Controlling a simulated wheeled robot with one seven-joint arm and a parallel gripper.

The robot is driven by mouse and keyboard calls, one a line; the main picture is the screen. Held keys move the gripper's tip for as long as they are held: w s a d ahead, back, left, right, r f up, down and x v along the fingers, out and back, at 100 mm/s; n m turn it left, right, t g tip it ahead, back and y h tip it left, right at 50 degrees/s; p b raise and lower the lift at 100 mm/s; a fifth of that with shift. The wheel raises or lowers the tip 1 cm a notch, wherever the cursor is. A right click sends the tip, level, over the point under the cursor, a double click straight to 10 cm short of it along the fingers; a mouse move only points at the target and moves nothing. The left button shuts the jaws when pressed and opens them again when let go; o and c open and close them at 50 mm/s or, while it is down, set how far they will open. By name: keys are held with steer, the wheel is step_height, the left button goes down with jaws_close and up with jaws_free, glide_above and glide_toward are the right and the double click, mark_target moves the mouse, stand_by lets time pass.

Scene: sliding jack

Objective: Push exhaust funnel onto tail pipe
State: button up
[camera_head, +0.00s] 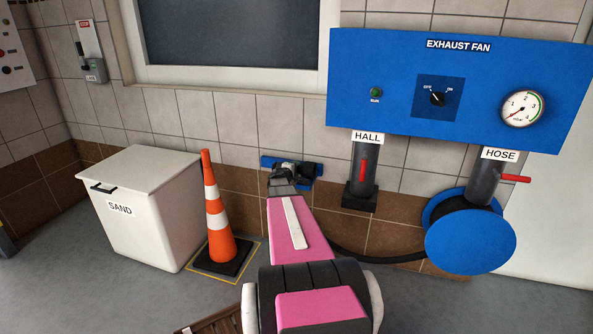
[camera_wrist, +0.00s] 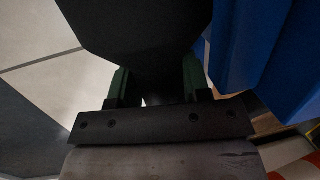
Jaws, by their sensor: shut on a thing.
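The black exhaust funnel (camera_head: 306,170) is at the blue wall bracket (camera_head: 318,168), partly hidden by my gripper (camera_head: 284,174). In the wrist view, a large black body, which looks like the funnel (camera_wrist: 140,35), fills the space between the two green-sided fingers of my gripper (camera_wrist: 155,82). My gripper is shut on it. A blue surface, which looks like the bracket (camera_wrist: 255,45), is close on the right there. I cannot tell whether the funnel touches the bracket. No tail pipe shows in either view.
A black hose (camera_head: 385,258) runs low from the blue reel (camera_head: 470,242) and passes behind my arm. An orange cone (camera_head: 218,215) and a white sand bin (camera_head: 150,220) stand left of my arm. The blue exhaust fan panel (camera_head: 400,70) is on the wall at right.

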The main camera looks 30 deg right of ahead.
steer(key=shift+r, duration=0.5)
steer(key=r, duration=0.3)
steer(key=shift+w+a+r, duration=0.1)
steer(key=shift+a+r, duration=0.2)
steer(key=w+a+r, duration=0.5)
steer(key=a+r, duration=0.4)
steer(key=shift+a+r, duration=0.2)
steer(key=shift+a, duration=0.2)
steer(key=shift+s+a, duration=0.1)
